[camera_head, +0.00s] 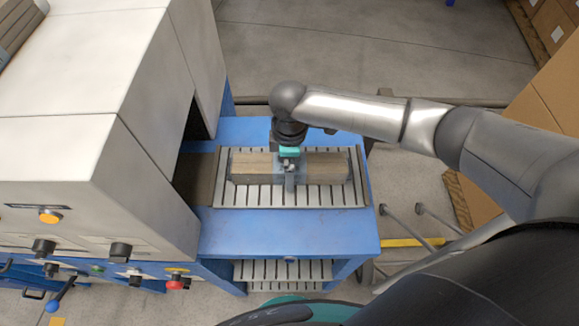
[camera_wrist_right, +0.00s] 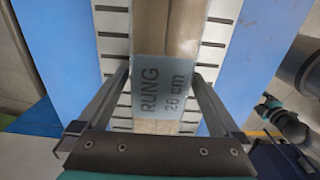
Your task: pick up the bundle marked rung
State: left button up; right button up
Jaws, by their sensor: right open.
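The rung bundle (camera_head: 250,166) is a pack of pale brown wooden rods lying left to right on a slatted grey bed (camera_head: 318,197). In the right wrist view the bundle (camera_wrist_right: 165,35) carries a blue-grey label (camera_wrist_right: 163,90) reading "RUNG 26 cm". My right gripper (camera_head: 289,180) is over the middle of the bundle, pointing down. In the right wrist view the right gripper (camera_wrist_right: 160,82) is open, with one finger on each side of the labelled middle. I cannot tell whether either finger touches it. My left gripper is not in view.
The slatted bed sits on a blue table (camera_head: 290,228). A large white machine (camera_head: 90,100) with knobs and buttons stands at the left. Cardboard boxes (camera_head: 550,85) stand at the right. Another slatted shelf (camera_head: 283,270) is lower in front. Open floor (camera_head: 370,60) lies behind.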

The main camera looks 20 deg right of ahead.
jog(key=shift+r, duration=0.1)
grip_shut()
dwell(0.7)
